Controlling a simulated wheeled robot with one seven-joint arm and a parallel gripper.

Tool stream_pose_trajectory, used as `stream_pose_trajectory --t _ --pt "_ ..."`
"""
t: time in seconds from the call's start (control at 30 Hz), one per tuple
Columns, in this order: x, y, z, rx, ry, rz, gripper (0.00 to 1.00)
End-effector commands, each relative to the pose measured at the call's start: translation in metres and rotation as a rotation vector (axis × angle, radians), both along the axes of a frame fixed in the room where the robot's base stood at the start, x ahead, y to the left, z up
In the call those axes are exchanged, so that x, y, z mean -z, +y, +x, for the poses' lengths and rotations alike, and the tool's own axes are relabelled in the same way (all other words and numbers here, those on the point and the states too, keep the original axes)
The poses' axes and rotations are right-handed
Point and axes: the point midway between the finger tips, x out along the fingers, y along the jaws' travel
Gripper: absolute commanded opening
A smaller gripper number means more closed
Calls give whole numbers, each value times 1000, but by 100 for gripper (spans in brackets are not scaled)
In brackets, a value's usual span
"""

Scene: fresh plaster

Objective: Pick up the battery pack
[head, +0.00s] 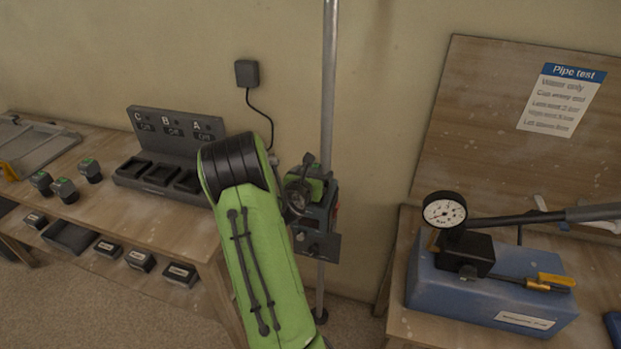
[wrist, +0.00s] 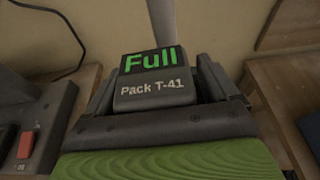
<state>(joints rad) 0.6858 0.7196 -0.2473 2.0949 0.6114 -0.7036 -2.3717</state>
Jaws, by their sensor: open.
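In the wrist view the battery pack (wrist: 150,92) is a dark block with a green "Full" display and the label "Pack T-41". My gripper (wrist: 157,80) is open, with a dark finger on each side of the pack; I cannot tell whether they touch it. A green ribbed surface fills the bottom of that view. In the head view my green arm reaches up to the pole, where green and dark parts (head: 308,190) crowd together. I cannot clearly make out the pack there.
A charger (head: 165,150) marked C, B, A stands on the left bench with bays that look empty. Three green-topped packs (head: 64,190) stand beside it; dark packs (head: 140,260) lie below. A metal pole (head: 329,80) rises between benches. A blue gauge rig (head: 480,290) occupies the right bench.

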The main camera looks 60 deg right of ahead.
Motion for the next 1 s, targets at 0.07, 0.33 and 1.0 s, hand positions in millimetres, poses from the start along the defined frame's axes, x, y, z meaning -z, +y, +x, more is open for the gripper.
stream_pose_trajectory --t 0.07,0.33,1.0 --pt "0 0 0 -1 0 0 87" --pt "0 1 0 0 -1 0 47" --pt "-63 0 1 0 -8 -7 18"
